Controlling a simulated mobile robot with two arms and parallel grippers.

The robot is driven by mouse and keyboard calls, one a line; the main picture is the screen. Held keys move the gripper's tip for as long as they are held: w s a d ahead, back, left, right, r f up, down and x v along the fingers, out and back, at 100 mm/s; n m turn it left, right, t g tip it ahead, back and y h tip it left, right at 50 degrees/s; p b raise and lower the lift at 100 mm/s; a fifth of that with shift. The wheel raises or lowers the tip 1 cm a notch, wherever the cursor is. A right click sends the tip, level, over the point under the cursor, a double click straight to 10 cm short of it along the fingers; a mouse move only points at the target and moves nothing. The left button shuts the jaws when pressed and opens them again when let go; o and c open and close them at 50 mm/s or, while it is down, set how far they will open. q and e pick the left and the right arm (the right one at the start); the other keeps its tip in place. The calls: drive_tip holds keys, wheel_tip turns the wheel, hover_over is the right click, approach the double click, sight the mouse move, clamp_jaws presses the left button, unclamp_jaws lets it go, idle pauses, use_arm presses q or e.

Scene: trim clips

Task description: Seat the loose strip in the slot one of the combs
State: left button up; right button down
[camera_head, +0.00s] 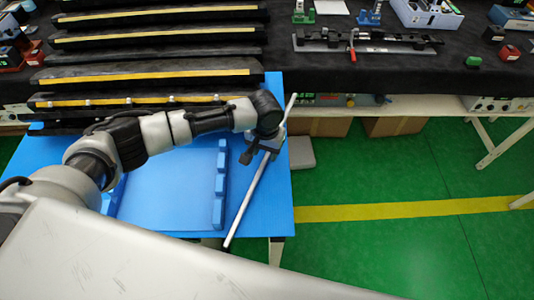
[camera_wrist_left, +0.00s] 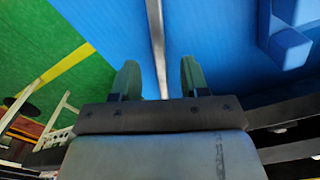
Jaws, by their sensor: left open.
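The loose strip (camera_head: 246,205) is a thin pale bar lying slantwise near the right edge of the blue table (camera_head: 282,205). A blue comb (camera_head: 221,185) with block-like teeth stands just left of the strip. Another blue comb (camera_head: 116,198) is partly hidden behind my left arm. My left gripper (camera_head: 252,153) is over the upper half of the strip. In the left wrist view, my left gripper (camera_wrist_left: 158,76) is open, and the strip (camera_wrist_left: 157,38) runs between its fingers without visible contact. A comb (camera_wrist_left: 288,45) shows at upper right there. My right gripper is not in view.
Long dark trim pieces with yellow strips (camera_head: 150,77) lie behind my left arm. A dark bench (camera_head: 400,75) at the back holds a fixture with a red handle (camera_head: 352,52) and small boxes. Green floor (camera_head: 380,250) is open to the right.

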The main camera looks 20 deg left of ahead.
sight(267, 157)
use_arm(q)
drive_tip(key=shift+f, duration=1.35)
drive_tip(key=shift+c, duration=0.5)
clamp_jaws()
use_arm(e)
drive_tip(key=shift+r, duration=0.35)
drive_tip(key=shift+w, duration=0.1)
